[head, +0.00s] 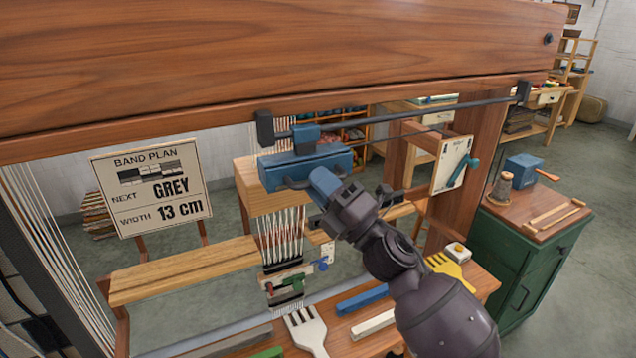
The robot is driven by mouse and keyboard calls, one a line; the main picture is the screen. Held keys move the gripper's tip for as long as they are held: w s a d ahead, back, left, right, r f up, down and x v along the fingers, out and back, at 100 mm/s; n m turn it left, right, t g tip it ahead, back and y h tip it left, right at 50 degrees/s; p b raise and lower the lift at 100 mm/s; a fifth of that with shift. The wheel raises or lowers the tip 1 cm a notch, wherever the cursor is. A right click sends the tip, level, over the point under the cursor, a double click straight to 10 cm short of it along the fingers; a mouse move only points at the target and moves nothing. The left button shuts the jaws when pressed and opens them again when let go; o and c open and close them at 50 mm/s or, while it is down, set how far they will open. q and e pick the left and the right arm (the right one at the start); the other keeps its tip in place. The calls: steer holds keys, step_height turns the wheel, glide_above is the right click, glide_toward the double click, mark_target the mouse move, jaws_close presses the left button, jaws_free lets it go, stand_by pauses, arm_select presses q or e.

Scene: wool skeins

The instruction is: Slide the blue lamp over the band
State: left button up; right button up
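The blue lamp (304,165) is a long box hanging from the dark rail (405,119) by a blue slider block (306,138). It hangs left of the rail's middle, close above the pale band threads (280,235). The gripper hides part of the grip. My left gripper is out of view.
A wooden beam (270,65) crosses above the rail. A plan card (152,187) reads GREY, 13 cm. A white comb (306,330), a blue bar (361,299) and a yellow comb (449,268) lie on the bench below. A green cabinet (520,265) stands right.

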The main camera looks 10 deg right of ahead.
steer(key=b+v, duration=0.2)
steer(key=v, duration=0.8)
steer(key=shift+s, duration=0.15)
steer(key=shift+f, duration=0.1)
steer(key=d+f+m+t+h, duration=0.1)
steer(key=d+f+m+h, duration=0.4)
steer(key=f+m+h, duration=0.45)
steer(key=d+f+m+t+h, duration=0.1)
steer(key=d+f+m+h, duration=0.5)
steer(key=m, duration=0.7)
steer(key=s+d+f+m+g+h, duration=0.1)
steer(key=s+d+f+m+g, duration=0.1)
steer(key=s+f, duration=0.7)
steer(key=s+d+f+m+g+h, duration=0.1)
steer(key=s+f+m+g, duration=0.3)
steer(key=s+f, duration=0.6)
steer(key=shift+s+d+f+m+g, duration=0.25)
steer(key=shift+d+f+m+g, duration=0.15)
steer(key=shift+d+f, duration=0.5)
